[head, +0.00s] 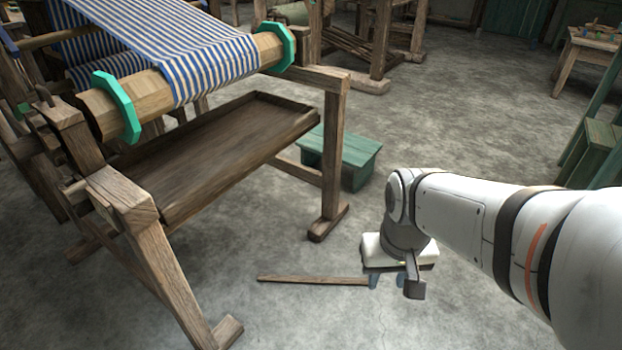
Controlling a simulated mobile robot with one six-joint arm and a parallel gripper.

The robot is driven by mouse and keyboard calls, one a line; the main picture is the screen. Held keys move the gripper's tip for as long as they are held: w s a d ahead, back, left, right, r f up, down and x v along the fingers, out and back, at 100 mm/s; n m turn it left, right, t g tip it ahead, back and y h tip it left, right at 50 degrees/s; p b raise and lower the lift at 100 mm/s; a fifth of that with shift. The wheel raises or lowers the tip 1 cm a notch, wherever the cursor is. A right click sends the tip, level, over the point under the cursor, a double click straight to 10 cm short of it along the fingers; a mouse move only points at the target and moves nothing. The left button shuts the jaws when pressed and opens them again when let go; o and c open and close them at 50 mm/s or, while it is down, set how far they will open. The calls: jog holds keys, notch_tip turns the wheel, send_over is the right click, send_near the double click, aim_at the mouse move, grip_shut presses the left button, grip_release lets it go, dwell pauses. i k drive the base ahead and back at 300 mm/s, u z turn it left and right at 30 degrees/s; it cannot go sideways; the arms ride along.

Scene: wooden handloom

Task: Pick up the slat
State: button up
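The slat (312,280) is a thin, narrow brown wooden strip lying on the grey concrete floor, below and right of the loom. My gripper points down close to the floor at that end. Its fingers stand apart with bare floor showing between them, so it looks open. I cannot tell whether a finger touches the slat.
The wooden loom (334,150) with striped blue-and-white cloth (205,55) and a brown tray (205,160) stands at left. A loom foot (327,222) is just behind the slat. A green stool (345,148) stands beyond. Green furniture (598,140) is at right. Open floor lies around the slat.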

aim_at(282, 279)
jog(key=u, duration=0.05)
jog(key=i, duration=0.85)
